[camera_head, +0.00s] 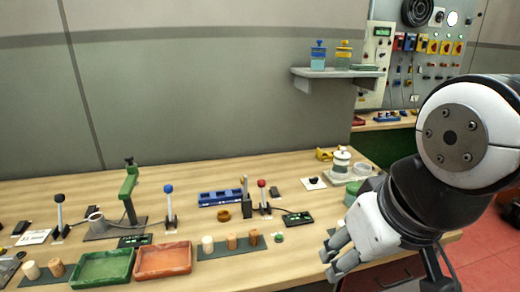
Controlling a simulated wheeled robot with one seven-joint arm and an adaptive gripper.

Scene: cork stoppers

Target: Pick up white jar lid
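A white jar with a green band (341,168) stands upright at the back right of the wooden bench. Its white lid (342,154) with a small knob appears to sit on top. A flat white square piece with a dark knob (313,183) lies to its left; I cannot tell what it is. My gripper (329,263) is in front of and below the jar in the picture, near the bench's front edge. Its fingers look apart, with nothing visible between them.
Clear shallow dishes (361,169) stand right of the jar. A green tray (103,268), an orange tray (163,260) and several stoppers on a dark strip (231,247) line the front. A blue rack (220,198) stands mid-bench. A grey shelf (337,74) hangs above.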

